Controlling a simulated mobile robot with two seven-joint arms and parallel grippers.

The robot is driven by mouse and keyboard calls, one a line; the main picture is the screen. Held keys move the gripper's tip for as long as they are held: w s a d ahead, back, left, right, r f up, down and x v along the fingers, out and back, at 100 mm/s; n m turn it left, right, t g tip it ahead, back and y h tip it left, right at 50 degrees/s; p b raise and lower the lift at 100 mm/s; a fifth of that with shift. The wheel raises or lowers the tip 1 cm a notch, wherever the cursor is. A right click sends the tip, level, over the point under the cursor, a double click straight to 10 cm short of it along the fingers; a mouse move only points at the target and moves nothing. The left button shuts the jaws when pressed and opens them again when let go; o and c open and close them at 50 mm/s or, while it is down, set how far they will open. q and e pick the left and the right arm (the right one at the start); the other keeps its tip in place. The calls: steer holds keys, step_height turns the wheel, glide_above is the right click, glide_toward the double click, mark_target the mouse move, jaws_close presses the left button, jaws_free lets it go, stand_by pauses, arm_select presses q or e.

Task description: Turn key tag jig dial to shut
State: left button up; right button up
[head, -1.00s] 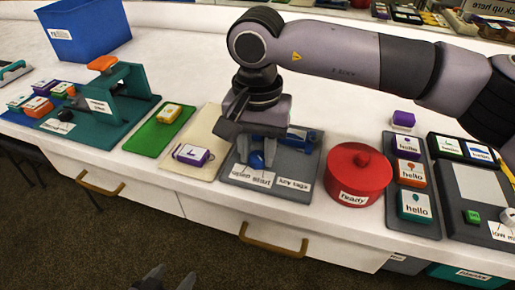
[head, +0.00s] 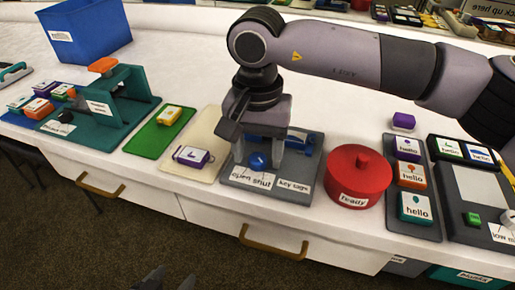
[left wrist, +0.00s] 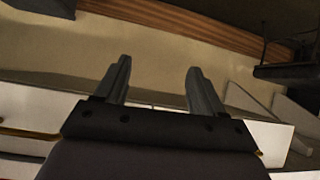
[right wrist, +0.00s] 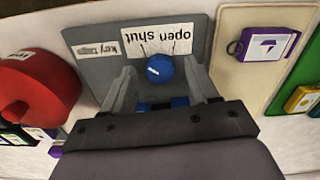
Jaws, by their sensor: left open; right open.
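The key tag jig (head: 232,172) is a grey plate with labels "open shut" and "key tags" along its front. Its round blue dial (head: 258,161) sits behind the "open shut" label. In the right wrist view the dial (right wrist: 159,69) has a short white mark on its left side, toward the word "shut". My right gripper (head: 261,157) is open over the jig, its fingers pointing down on either side of the dial; I cannot tell whether they touch it. My left gripper (left wrist: 157,75) is open and empty, low in front of the counter, with its tips at the bottom of the head view.
A red lidded pot (head: 358,178) stands close to the right of the jig. A cream board (head: 205,130) with a purple-edged tag (head: 192,156) lies to its left. A green board (head: 150,140) and teal press (head: 130,95) stand further left. A tray (head: 428,228) of "hello" tags is right of the pot.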

mark_target(257, 157)
step_height(257, 157, up, 7)
steer(key=shift+f+p, duration=0.1)
steer(key=shift+p, duration=0.35)
arm_select(q)
steer(key=shift+s+a, duration=0.2)
steer(key=shift+s, duration=0.1)
